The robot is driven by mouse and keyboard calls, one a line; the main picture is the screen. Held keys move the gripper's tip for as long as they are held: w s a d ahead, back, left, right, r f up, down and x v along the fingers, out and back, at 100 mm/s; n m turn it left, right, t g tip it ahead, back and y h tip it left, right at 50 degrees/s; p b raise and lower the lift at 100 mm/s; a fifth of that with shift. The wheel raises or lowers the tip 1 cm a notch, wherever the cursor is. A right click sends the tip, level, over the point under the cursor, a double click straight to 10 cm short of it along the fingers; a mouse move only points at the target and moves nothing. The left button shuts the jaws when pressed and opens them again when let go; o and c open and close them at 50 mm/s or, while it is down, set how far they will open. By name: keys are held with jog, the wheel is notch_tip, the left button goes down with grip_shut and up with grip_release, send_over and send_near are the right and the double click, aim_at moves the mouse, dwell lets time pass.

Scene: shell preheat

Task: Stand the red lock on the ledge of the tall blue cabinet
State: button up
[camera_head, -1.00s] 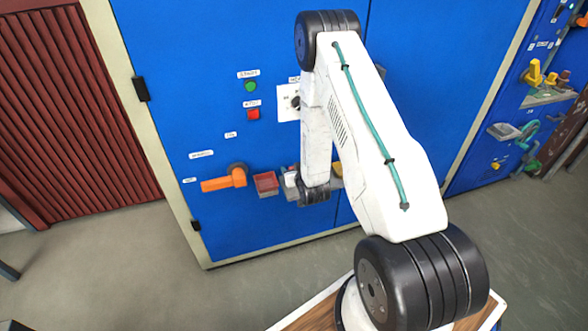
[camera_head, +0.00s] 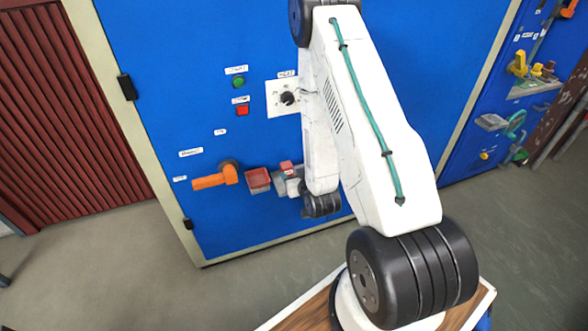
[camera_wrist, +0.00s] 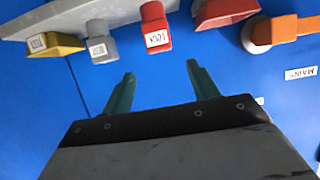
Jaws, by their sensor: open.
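The red lock (camera_wrist: 157,38), labelled LOCK, is at the grey ledge (camera_wrist: 122,13) on the blue cabinet in the wrist view, between a grey piece and a red tray. The lock also shows as a small red block in the head view (camera_head: 286,167), beside my forearm. Whether it stands fully upright is hard to tell. My gripper (camera_wrist: 161,82) is open and empty. Its two green fingers point toward the lock, apart from it, with blue panel visible between them. In the head view my arm hides part of the ledge.
A yellow tag (camera_wrist: 55,46) and a grey tag (camera_wrist: 101,42) sit beside the lock. The red tray (camera_head: 258,180) and orange handle (camera_head: 215,177) are on its other side. A dial (camera_head: 288,98) and green and red buttons are above on the cabinet.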

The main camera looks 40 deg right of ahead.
jog(key=a+r+n+g+y, duration=0.1)
jog(key=a+r+g, duration=0.25)
jog(key=r, duration=0.65)
jog(key=a+r+n+g+y, duration=0.15)
jog(key=a+r, duration=0.25)
jog(key=r, duration=0.7)
jog(key=s+a+r+g, duration=0.2)
jog(key=s+r, duration=0.3)
jog(key=s, duration=0.4)
jog(key=s+a+r+g, duration=0.2)
jog(key=s+r, duration=0.3)
jog(key=s, duration=0.4)
jog(key=s+a+r+g+y, duration=0.1)
jog(key=s+a+r, duration=0.3)
jog(key=s, duration=0.5)
jog(key=shift+a+r+n+g, duration=0.2)
jog(key=shift+r+n+g, duration=0.15)
jog(key=shift+r+g, duration=0.5)
